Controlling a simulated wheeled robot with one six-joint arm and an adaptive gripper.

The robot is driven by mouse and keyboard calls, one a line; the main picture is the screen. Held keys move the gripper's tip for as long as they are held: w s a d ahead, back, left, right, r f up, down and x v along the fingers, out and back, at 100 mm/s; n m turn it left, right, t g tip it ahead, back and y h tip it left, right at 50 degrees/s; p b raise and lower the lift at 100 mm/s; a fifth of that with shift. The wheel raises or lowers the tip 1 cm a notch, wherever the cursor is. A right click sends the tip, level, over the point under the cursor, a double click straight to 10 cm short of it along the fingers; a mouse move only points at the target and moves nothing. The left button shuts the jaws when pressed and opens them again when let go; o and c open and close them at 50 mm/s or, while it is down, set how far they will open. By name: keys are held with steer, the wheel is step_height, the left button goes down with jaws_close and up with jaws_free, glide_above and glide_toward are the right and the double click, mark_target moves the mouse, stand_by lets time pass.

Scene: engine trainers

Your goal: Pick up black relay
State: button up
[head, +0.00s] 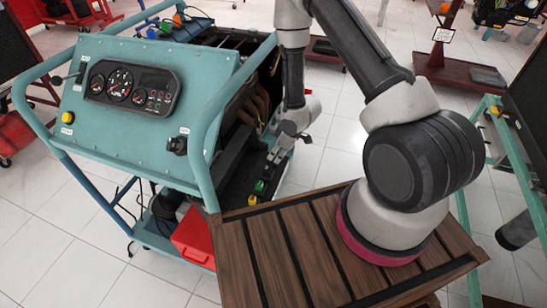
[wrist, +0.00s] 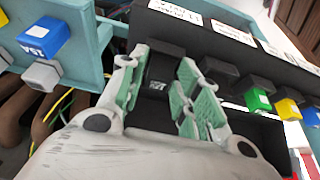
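A black relay (wrist: 160,72) stands between the fingertips of my gripper (wrist: 163,82) in the wrist view, in a row of relays along a black panel. The green-padded fingers lie on either side of it, very close. I cannot tell whether the pads press on it. The relay's lower part is hidden, and I see no clear lift from the row. In the head view my gripper (head: 285,145) reaches down at the right side of the teal engine trainer (head: 150,75); the relay between its fingers cannot be made out there.
More black relays, a green relay (wrist: 257,99) and a yellow relay (wrist: 288,109) continue the row to the right. A blue relay (wrist: 44,36) and a grey relay (wrist: 41,75) sit on the teal frame at left. The trainer's tube rail (head: 205,150) stands close to my arm.

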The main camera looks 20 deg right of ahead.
steer(key=c, duration=0.4)
